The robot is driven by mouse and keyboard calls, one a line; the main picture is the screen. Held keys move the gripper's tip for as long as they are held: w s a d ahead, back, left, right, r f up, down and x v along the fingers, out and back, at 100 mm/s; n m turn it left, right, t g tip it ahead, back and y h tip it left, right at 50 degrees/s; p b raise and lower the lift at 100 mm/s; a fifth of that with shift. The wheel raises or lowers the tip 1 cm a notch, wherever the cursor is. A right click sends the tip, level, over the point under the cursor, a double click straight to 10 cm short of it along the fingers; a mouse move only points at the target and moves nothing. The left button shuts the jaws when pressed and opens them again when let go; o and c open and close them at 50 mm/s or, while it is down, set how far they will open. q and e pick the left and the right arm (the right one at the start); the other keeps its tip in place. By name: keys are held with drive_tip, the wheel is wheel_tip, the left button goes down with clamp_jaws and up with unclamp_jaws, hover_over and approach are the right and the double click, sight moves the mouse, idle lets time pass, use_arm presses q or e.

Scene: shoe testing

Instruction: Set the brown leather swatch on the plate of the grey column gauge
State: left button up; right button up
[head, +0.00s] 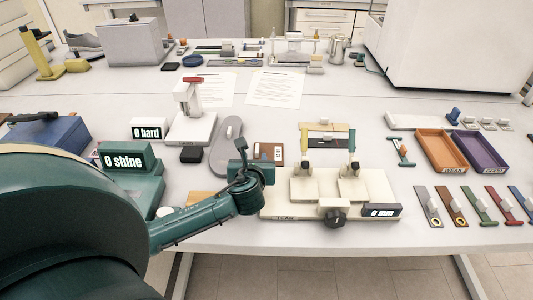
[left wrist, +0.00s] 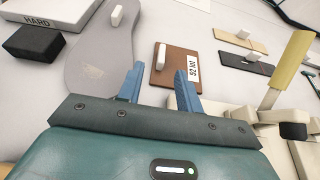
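The brown leather swatch (head: 268,152) lies flat on the table right of the grey shoe sole; it has a small white knob (left wrist: 161,56) and a white label (left wrist: 192,67). The pale grey column gauge (head: 189,100) with a red top stands behind and left of it, its plate (head: 192,128) bare; its base corner, marked HARD, shows in the left wrist view (left wrist: 45,15). My left gripper (head: 251,165) is open and empty at the swatch's near side; its fingertips (left wrist: 157,78) overlap the near edge in the wrist view. The height gap is unclear. My right gripper is out of view.
The grey sole (head: 227,146) and a black block (head: 191,154) lie between swatch and gauge. The tear tester (head: 325,195) stands close on the right, the shine tester (head: 135,175) at left. Orange (head: 441,150) and purple (head: 481,150) trays are far right.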

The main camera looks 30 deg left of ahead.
sight(257, 151)
use_arm(q)
drive_tip(key=shift+x, duration=3.25)
drive_tip(key=shift+w+d, duration=0.1)
drive_tip(key=shift+d, duration=0.1)
drive_tip(key=shift+c, duration=0.4)
clamp_jaws()
